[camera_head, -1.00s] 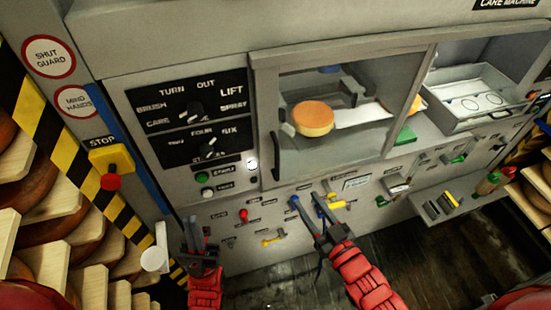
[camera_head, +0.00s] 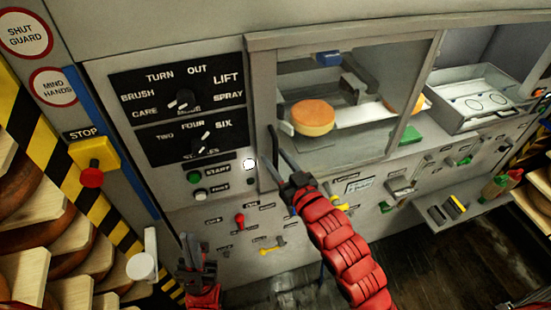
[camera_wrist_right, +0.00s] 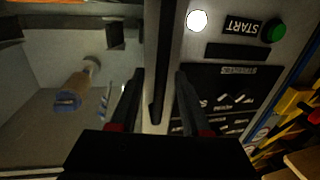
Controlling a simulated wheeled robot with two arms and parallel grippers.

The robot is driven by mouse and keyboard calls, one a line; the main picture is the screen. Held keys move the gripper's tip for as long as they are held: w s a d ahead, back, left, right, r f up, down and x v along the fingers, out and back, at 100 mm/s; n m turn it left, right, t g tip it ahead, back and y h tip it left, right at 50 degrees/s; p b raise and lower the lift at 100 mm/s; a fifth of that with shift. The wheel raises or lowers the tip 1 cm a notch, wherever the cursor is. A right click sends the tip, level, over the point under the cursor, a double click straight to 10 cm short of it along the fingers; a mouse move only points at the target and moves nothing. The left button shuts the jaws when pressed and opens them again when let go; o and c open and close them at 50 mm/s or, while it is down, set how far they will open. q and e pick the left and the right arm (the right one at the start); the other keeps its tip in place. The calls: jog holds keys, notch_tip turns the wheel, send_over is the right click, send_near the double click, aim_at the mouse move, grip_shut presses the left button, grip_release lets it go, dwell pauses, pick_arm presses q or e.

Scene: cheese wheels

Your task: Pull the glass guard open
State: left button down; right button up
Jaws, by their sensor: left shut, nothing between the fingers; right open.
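The glass guard (camera_head: 258,100) is a grey-framed pane in front of the machine's opening in the head view. It stands across the left part of the opening. Its dark upright bar handle (camera_head: 274,146) is on its left edge. My right gripper (camera_head: 282,158) is at that handle with its fingers apart. In the right wrist view the handle (camera_wrist_right: 161,60) runs between the two open fingers (camera_wrist_right: 158,98); I see no clear grip on it. My left gripper (camera_head: 192,248) is shut and empty, low at the left beside the panel.
Behind the glass is an orange cheese wheel (camera_head: 313,118). A control panel (camera_head: 222,108) with knobs is left of the guard, with a green start button (camera_head: 194,177). A metal tray (camera_head: 480,100) is in the right bay.

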jog(key=shift+w+a, duration=0.2)
jog(key=shift+w, duration=0.1)
jog(key=shift+c, duration=0.3)
grip_shut()
dwell(1.0)
